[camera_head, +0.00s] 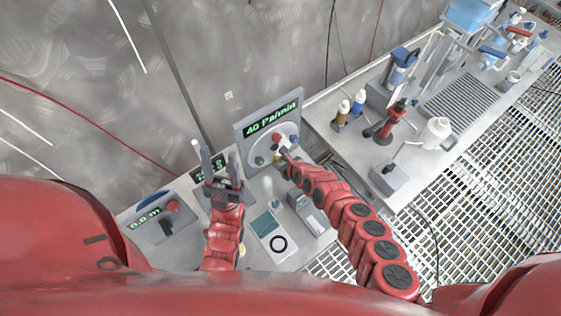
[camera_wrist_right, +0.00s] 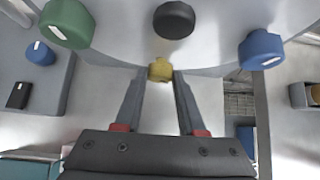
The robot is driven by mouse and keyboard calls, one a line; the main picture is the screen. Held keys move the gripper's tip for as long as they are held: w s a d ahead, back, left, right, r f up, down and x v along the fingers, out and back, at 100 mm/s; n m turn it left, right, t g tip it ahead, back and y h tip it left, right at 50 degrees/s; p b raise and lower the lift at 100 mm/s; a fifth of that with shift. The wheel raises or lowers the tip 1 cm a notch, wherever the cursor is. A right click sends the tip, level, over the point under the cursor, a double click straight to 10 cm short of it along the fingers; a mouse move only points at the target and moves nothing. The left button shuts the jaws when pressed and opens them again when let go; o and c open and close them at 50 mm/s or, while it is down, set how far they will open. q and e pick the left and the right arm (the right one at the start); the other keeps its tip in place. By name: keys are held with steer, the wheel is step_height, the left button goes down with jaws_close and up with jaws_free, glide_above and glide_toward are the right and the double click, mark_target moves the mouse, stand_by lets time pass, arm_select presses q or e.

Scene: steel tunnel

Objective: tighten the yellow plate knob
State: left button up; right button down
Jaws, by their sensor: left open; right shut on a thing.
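The yellow knob (camera_wrist_right: 161,69) sits low on a round pale plate (camera_wrist_right: 215,52), between a green knob (camera_wrist_right: 67,22) and a blue knob (camera_wrist_right: 262,49), with a black knob (camera_wrist_right: 174,19) above it. My right gripper (camera_wrist_right: 160,76) is shut on the yellow knob, its two fingertips at the knob's sides. In the head view the round plate is on an upright panel (camera_head: 244,129) reading "40 Pa/min", and my right gripper (camera_head: 283,156) reaches it from the right, partly hiding the knobs. My left gripper (camera_head: 215,152) is open and empty, left of the panel, fingers pointing up.
A box with a "0.0 m" display (camera_head: 150,226) stands at the left of the bench. A handheld meter (camera_head: 268,232) lies in front of the panel. The right bench (camera_head: 335,150) holds bottles, a red-handled tool (camera_head: 392,120) and a grille. A grey wall rises behind.

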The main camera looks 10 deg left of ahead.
steer(key=shift+w+d+f+m+g+y+b, duration=0.15)
steer(key=shift+m+g+y+b, duration=0.25)
steer(key=shift+b, duration=1.85)
steer(key=shift+d+f+m+g+y+b, duration=0.15)
steer(key=shift+m+g+y+b, duration=0.35)
steer(key=shift+b, duration=1.8)
steer(key=shift+w+f+m+g+y+b, duration=0.1)
steer(key=shift+f+m+g+y+b, duration=0.3)
steer(key=shift+b, duration=1.85)
steer(key=shift+r+y+b, duration=0.3)
steer(key=shift+r+b, duration=0.2)
steer(key=shift+r, duration=0.1)
steer(key=c, duration=0.5)
jaws_free()
steer(key=shift+r, duration=0.1)
